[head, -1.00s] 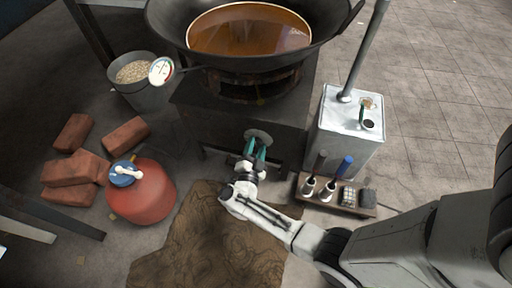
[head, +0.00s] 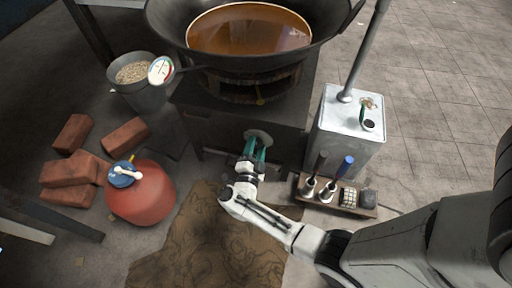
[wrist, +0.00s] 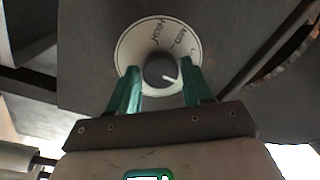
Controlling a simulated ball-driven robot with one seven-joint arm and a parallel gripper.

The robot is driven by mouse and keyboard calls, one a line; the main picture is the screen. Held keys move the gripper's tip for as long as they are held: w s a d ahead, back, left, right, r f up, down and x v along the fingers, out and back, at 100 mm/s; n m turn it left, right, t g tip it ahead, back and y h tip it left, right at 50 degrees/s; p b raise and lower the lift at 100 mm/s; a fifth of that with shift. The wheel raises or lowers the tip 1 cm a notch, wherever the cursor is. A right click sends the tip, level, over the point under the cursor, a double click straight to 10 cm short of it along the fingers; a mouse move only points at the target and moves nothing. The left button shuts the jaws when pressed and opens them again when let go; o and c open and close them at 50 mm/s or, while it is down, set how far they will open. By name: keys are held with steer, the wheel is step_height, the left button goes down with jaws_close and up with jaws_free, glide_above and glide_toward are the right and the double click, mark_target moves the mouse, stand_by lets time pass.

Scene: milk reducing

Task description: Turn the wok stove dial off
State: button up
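The stove dial (head: 258,137) is a pale round plate with a grey knob on the front face of the dark wok stove (head: 232,118). In the wrist view the dial plate (wrist: 126,50) shows lettering that seems to read HIGH and MED, and the knob (wrist: 160,70) has a white mark at its right. My gripper (head: 256,147) is at the dial, its two green fingers apart. In the wrist view my gripper (wrist: 163,84) has one finger on each side of the knob, very close to it. Whether they touch it I cannot tell.
A wok (head: 333,45) of orange-brown liquid sits on the stove. A metal can (head: 340,142) and a small tool tray (head: 348,206) stand at the right. A red jug (head: 142,195), bricks (head: 126,135) and a bucket (head: 145,97) are at the left. Brown cloth (head: 200,240) lies below.

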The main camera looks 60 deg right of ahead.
steer(key=o, duration=0.3)
steer(key=p+v, duration=0.2)
steer(key=v, duration=0.9)
steer(key=shift+d, duration=0.1)
stand_by(0.4)
